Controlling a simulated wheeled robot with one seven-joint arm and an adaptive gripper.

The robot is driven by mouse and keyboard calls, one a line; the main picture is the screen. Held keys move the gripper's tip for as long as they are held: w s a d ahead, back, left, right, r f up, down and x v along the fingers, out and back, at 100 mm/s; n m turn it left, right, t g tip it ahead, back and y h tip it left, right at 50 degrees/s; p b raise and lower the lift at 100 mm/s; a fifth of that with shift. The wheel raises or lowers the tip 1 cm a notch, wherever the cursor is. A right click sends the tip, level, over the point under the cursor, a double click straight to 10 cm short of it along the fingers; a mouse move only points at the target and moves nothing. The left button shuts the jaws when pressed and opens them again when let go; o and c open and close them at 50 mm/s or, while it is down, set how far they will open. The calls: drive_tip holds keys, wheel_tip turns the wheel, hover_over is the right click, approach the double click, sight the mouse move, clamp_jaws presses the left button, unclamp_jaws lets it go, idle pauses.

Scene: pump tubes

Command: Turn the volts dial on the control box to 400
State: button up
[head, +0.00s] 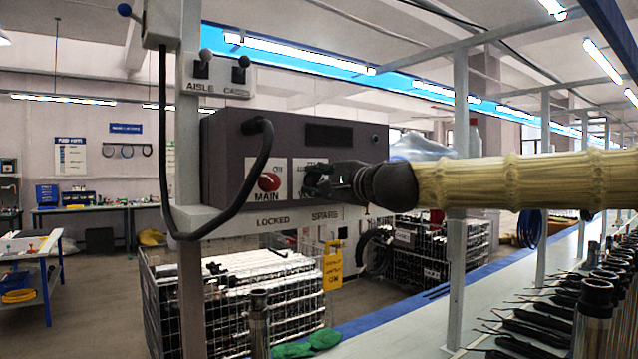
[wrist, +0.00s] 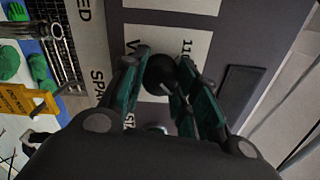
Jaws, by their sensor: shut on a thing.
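The control box (head: 225,150) is a dark grey box on a white shelf beside a post. A red knob marked MAIN (head: 269,182) is on its front at the left. The volts dial (wrist: 160,74) is a round dark knob on a white label plate, seen in the wrist view. My gripper (head: 322,180) reaches in from the right, its fingers at the label plate. In the wrist view its teal-padded fingers (wrist: 156,90) are shut on the dial, one on each side. The fingers hide part of the scale, and the dial's setting cannot be read.
A black cable (head: 165,150) loops in front of the box's left side. Switches marked AISLE (head: 202,66) and another sit above. Wire crates of white tubes (head: 240,300) stand below. A bench (head: 410,325) with dark parts runs at the right.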

drive_tip(key=shift+d, duration=0.1)
drive_tip(key=o, duration=1)
drive_tip(key=shift+d, duration=0.1)
drive_tip(key=shift+o, duration=0.2)
drive_tip(key=shift+s, duration=0.1)
drive_tip(key=v, duration=1.1)
drive_tip(key=shift+s+d, duration=0.25)
drive_tip(key=shift+d, duration=0.05)
